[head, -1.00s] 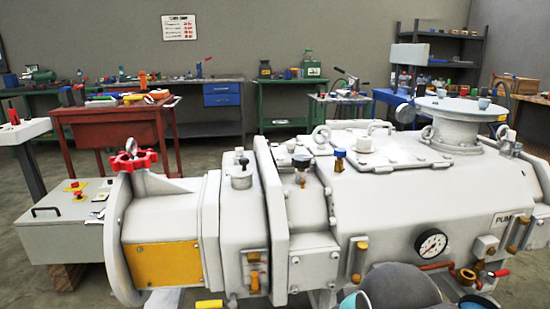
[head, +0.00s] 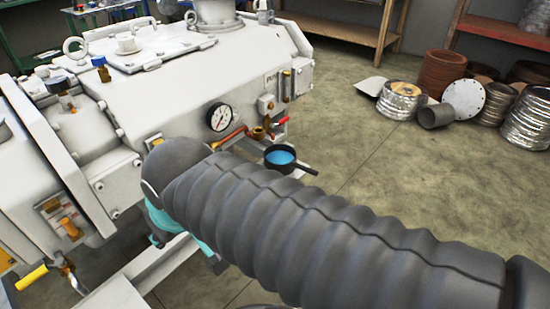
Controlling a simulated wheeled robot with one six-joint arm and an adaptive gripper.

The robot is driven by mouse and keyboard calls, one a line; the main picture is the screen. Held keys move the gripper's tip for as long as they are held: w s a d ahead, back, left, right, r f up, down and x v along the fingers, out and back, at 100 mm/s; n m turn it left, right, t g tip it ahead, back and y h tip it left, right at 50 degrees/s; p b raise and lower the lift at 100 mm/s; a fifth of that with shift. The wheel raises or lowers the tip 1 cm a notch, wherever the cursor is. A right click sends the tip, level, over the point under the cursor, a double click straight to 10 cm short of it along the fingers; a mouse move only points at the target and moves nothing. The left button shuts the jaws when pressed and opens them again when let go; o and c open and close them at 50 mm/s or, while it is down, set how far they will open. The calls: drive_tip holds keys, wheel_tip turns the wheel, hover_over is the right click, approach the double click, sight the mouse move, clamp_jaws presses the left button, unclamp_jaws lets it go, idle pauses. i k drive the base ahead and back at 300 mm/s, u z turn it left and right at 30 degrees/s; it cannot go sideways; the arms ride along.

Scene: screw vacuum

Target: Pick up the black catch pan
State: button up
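The black catch pan (head: 280,158) is small and round, with blue in its bowl and a dark handle pointing right. It sits under the brass valve (head: 257,132) with the red handle, at the right end of the white vacuum pump (head: 185,90). A light ledge is partly visible beneath it. My arm, in a ribbed dark sleeve, crosses the foreground, in front of and below the pan. A teal part shows below the arm's left end. My gripper's fingers cannot be made out, and I cannot tell whether they are open or shut.
A pressure gauge (head: 220,117) is on the pump's side, left of the pan. A yellow-handled valve (head: 31,277) is at lower left. Metal ducts and a rusty drum (head: 442,74) stand at the right by shelves. The concrete floor right of the pan is clear.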

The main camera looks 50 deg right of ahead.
sight(281, 157)
drive_tip(key=u, duration=0.15)
drive_tip(key=k, duration=0.3)
drive_tip(key=z, duration=0.5)
drive_tip(key=i, duration=0.2)
drive_tip(key=z, duration=2)
drive_tip(key=k, duration=0.4)
drive_tip(key=u, duration=0.1)
